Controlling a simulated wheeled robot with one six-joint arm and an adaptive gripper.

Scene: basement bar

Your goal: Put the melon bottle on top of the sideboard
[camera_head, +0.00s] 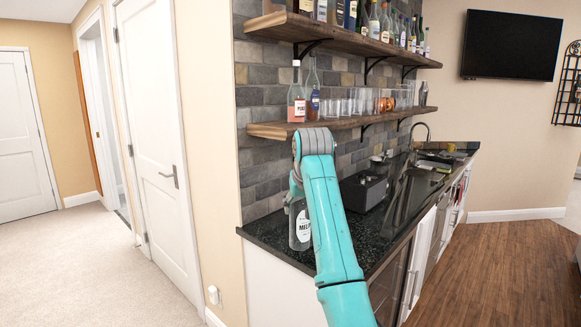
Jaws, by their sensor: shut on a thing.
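The melon bottle (300,232), clear with a white label whose visible letters read "MEL", is upright at the near left end of the dark counter. My teal arm hides its right side. My gripper (296,193) is at the bottle's neck, shut on it; the arm largely hides the fingers. I cannot tell whether the bottle's base touches the counter or hangs just above it. No separate sideboard is clearly in view.
The black counter (265,235) has white cabinets and a dark box (363,190). Above it, the lower shelf (275,129) holds bottles and glasses, close to my arm; the upper shelf (285,25) holds several bottles. Carpet (90,270) at left and wood floor (490,275) at right are clear.

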